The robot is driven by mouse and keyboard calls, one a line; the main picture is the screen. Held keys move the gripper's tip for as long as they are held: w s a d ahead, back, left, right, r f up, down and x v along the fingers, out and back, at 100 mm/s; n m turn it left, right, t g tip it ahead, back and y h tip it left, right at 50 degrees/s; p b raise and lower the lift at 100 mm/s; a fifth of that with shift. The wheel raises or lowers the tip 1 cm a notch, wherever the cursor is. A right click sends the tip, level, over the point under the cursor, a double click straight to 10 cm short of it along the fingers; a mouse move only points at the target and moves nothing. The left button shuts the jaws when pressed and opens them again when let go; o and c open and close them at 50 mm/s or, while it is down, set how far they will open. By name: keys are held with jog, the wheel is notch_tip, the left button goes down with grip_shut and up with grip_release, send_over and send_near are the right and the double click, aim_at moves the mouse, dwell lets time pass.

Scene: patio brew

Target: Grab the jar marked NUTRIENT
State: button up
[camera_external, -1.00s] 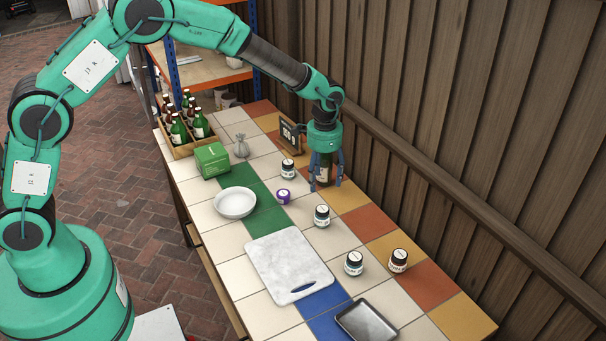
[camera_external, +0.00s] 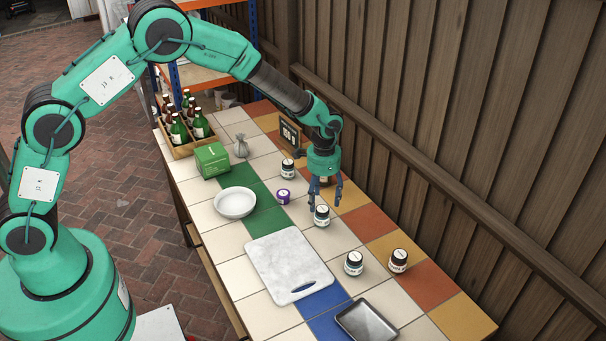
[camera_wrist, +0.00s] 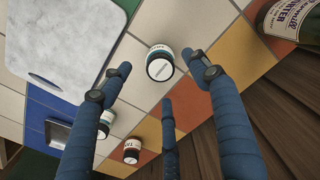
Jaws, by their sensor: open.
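One jar (camera_external: 321,216) is at mid-table and shows in the wrist view (camera_wrist: 160,66) just ahead of my fingers. Others are nearer the front, one jar (camera_external: 354,264) and another jar (camera_external: 398,261), also in the wrist view as a jar (camera_wrist: 105,124) and a jar (camera_wrist: 131,151). A further jar (camera_external: 288,170) stands farther back. I cannot read which is marked NUTRIENT.
A dark bottle (camera_wrist: 292,20) stands close to my gripper. A purple jar (camera_external: 283,197), white bowl (camera_external: 235,203), marble board (camera_external: 288,262) and metal tray (camera_external: 366,321) are around. A bottle crate (camera_external: 195,149) and green box (camera_external: 212,160) are farther back. A wooden wall borders the right.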

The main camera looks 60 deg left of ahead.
aim_at(323, 209)
jog(key=shift+w+d+f+b, duration=0.1)
jog(key=shift+f+b, duration=0.7)
jog(key=shift+f, duration=1.85)
jog(key=c, duration=1.4)
jog(key=shift+c, duration=0.2)
jog(key=shift+r, duration=0.1)
